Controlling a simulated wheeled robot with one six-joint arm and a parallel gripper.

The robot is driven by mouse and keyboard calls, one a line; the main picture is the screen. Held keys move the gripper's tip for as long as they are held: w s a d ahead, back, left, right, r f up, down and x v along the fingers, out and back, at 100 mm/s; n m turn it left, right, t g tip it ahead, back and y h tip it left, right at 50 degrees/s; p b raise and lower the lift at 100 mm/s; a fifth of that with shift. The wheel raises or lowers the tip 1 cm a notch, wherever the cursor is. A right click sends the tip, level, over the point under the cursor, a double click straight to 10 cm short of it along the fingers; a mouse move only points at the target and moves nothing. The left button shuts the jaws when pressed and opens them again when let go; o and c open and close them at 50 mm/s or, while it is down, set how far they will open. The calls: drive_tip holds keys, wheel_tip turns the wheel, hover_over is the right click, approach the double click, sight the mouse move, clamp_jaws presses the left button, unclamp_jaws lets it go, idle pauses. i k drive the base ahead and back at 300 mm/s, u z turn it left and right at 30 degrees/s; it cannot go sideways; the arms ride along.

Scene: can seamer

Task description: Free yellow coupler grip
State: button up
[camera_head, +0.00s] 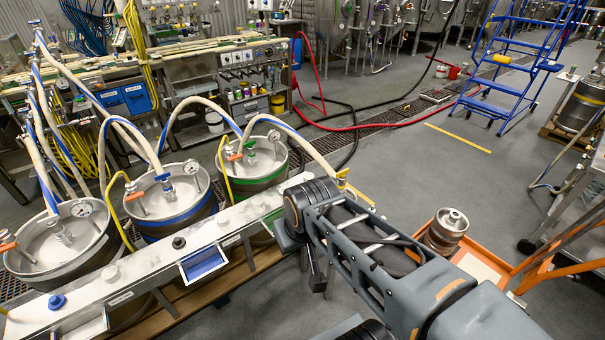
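My arm reaches in from the lower right, and its wrist is above the right part of the white keg rail (205,240). My gripper (317,272) is mostly hidden under the wrist; only dark parts show, pointing down. I cannot tell whether it is open or shut, or whether it touches anything. A small yellow piece (342,174) shows just behind the wrist. I cannot tell whether it is the yellow coupler grip. Three kegs stand behind the rail: left (62,245), middle (172,205) with a blue coupler (165,183), and right (256,168) with a green coupler (250,147).
White hoses (107,108) arch over the kegs, and orange handles (135,196) stick out at the couplers. An orange cart (455,220) with a small steel keg (446,232) is right of my arm. Blue steps (505,75) stand at the back right. Open floor (430,165) lies between.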

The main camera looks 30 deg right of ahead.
sight(342, 174)
drive_tip(key=u, duration=0.7)
drive_tip(key=i, duration=1.3)
drive_tip(key=z, duration=2.4)
drive_tip(key=i, duration=0.5)
drive_tip(key=u, duration=0.05)
